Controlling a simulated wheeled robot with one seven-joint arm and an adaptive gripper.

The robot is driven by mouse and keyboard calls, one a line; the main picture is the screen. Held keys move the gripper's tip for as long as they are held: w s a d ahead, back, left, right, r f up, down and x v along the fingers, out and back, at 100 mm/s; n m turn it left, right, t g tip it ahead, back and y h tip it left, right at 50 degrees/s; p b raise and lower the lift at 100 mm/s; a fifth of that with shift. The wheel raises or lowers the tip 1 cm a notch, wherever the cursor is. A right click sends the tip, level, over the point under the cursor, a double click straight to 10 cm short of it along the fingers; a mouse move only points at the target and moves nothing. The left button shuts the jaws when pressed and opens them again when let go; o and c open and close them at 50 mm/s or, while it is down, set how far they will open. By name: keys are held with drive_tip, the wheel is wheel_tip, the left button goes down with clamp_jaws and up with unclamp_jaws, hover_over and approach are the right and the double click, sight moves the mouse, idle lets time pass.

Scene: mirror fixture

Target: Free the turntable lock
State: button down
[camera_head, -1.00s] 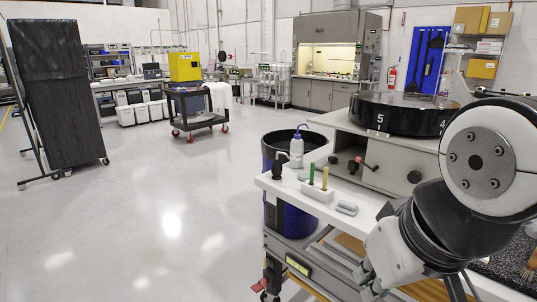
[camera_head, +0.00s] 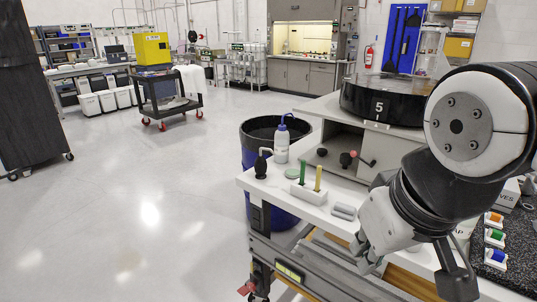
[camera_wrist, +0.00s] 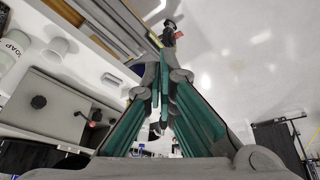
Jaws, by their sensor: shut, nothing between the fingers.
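The turntable (camera_head: 385,103) is a black round drum marked 5 on top of a grey cabinet (camera_head: 385,149). The cabinet front carries dark knobs and a red-tipped lever (camera_head: 350,157); I cannot tell which part is the lock. In the wrist view the cabinet front (camera_wrist: 65,108) lies at the left, with a black knob (camera_wrist: 38,102) and the red-tipped lever (camera_wrist: 95,118) on it. My gripper (camera_wrist: 160,75) is shut and empty, its green-padded fingers together. In the head view it hangs low in front of the white bench, apart from the cabinet.
The white bench top (camera_head: 300,208) holds a wash bottle (camera_head: 282,143), a small dark bulb bottle (camera_head: 261,164) and a rack with green and yellow sticks (camera_head: 309,192). A blue bin (camera_head: 249,150) stands behind.

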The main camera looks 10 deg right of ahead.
drive_tip(key=w+d+f+n+g+h, duration=0.25)
drive_tip(key=w+d+n+h, duration=0.3)
drive_tip(key=w+d, duration=0.5)
drive_tip(key=w+d+f+n+g+h, duration=0.25)
drive_tip(key=w+d+n+h, duration=0.35)
drive_tip(key=w+d, duration=0.45)
drive_tip(key=w+f+n+t+h, duration=0.1)
drive_tip(key=w+f+n+t, duration=0.3)
drive_tip(key=w, duration=0.3)
drive_tip(key=w+a+f+n+t+h, duration=0.1)
drive_tip(key=w+f+n+t, duration=0.3)
drive_tip(key=w+n, duration=0.3)
drive_tip(key=w+f+n+t+h, duration=0.1)
drive_tip(key=w+f+n+t, duration=0.3)
drive_tip(key=w+f+n, duration=0.1)
drive_tip(key=shift+w+a+f+n+t, duration=0.15)
drive_tip(key=shift+w+a+n, duration=0.1)
drive_tip(key=shift+w, duration=0.25)
drive_tip(key=shift+w+a+f+n+t, duration=0.1)
drive_tip(key=shift+w+f+n+t, duration=0.1)
drive_tip(key=shift+w, duration=0.3)
drive_tip(key=x, duration=1)
